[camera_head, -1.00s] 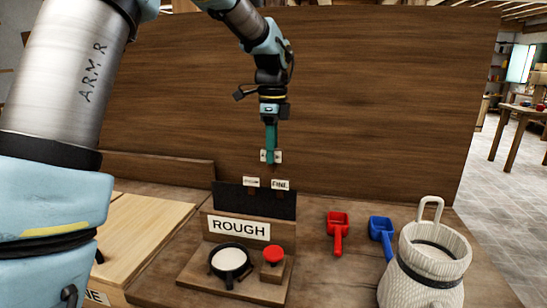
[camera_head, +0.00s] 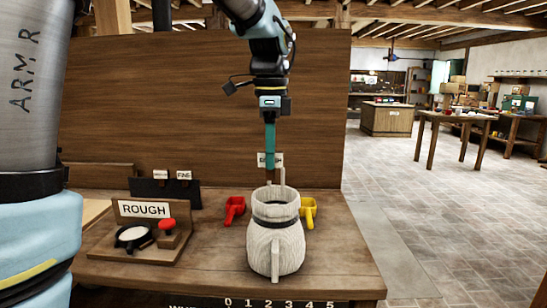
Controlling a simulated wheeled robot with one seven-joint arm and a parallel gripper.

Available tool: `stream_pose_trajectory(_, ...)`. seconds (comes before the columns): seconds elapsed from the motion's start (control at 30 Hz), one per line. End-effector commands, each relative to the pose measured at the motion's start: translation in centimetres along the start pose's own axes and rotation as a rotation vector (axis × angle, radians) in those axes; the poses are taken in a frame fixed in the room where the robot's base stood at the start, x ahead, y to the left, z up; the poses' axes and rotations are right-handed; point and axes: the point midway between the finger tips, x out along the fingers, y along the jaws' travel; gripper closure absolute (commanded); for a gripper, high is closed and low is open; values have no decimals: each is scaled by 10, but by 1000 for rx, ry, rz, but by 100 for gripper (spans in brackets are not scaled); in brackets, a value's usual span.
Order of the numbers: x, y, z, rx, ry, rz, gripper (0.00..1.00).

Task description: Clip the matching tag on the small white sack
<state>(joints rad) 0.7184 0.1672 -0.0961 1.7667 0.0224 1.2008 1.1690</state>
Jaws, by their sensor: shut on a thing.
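My gripper (camera_head: 270,160) points down and is shut on a small white tag (camera_head: 262,161). The tag's lettering is too small to read. The white sack (camera_head: 275,248) stands upright on the bench, ribbed and open at the top, with a loop rising from its back rim and a strap down its front. In the picture the gripper and tag are just above the sack's mouth, apart from its body; whether the tag touches the loop I cannot tell. Two more white tags, one at the left (camera_head: 160,174) and one at the right (camera_head: 184,175), are on a dark rack (camera_head: 150,191).
A ROUGH sign stand (camera_head: 145,210) with a round pale dish (camera_head: 133,237) and a red knob (camera_head: 167,224) is at left. A red scoop (camera_head: 235,207) and a yellow scoop (camera_head: 308,212) flank the sack. A wooden panel (camera_head: 200,110) stands behind. Open floor lies right.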

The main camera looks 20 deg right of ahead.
Motion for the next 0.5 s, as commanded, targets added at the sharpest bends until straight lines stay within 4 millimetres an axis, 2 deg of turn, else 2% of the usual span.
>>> stream_pose_trajectory(0.5, 10, 3, 1, -9, 1, 1, 100)
